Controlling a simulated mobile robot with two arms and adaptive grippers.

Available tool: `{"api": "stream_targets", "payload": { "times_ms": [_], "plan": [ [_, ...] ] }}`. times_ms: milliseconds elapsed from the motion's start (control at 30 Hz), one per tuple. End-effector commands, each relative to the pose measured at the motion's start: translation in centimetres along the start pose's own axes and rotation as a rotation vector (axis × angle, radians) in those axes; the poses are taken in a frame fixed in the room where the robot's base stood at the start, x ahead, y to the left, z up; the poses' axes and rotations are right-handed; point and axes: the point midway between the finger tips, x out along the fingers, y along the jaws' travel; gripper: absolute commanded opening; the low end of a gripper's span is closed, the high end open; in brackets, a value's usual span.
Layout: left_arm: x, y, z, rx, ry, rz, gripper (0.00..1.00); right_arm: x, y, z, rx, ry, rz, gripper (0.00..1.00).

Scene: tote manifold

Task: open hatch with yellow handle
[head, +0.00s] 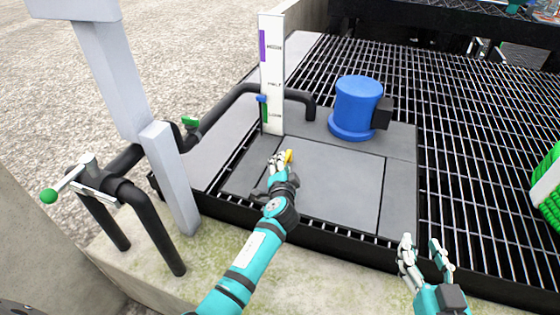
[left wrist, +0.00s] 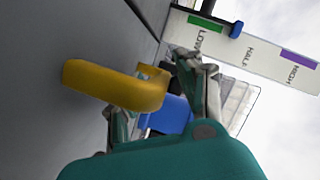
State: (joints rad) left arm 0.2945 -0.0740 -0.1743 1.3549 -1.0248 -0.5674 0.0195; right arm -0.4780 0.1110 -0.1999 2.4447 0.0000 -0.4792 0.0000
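The yellow handle (head: 289,155) stands at the upper left edge of the flat grey hatch panel (head: 330,180), which looks closed and level with the plates around it. In the left wrist view the handle (left wrist: 110,84) is a thick bent bar close in front of the camera. My left gripper (head: 277,160) is right beside the handle. Its fingers are apart in the left wrist view (left wrist: 150,88), with the handle's bent end near them; I cannot tell whether they touch it. My right gripper (head: 425,250) is open and empty above the platform's front edge.
A white level gauge (head: 272,85) and a blue motor-like unit (head: 357,105) stand behind the hatch. Black pipes (head: 145,215) and a grey post (head: 170,180) are at the left. Open grating (head: 480,150) lies to the right, with a green object (head: 548,190) at the edge.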

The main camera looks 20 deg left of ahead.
Motion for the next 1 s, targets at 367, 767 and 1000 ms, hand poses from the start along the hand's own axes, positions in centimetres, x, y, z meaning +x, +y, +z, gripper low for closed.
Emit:
{"api": "stream_targets", "payload": {
  "times_ms": [367,767,1000],
  "plan": [
    [-0.05,0.14,-0.09,0.0,0.0,0.0,0.37,0.07,-0.08,-0.54,0.001,0.03,-0.002,0.4],
    [-0.05,0.17,-0.05,0.0,0.0,0.0,0.0,0.06,-0.08,-0.54,0.001,0.029,-0.002,0.4],
    [-0.05,0.2,-0.04,0.0,-0.001,0.001,0.0,0.06,-0.07,-0.53,0.001,0.029,-0.001,0.4]
  ]
}}
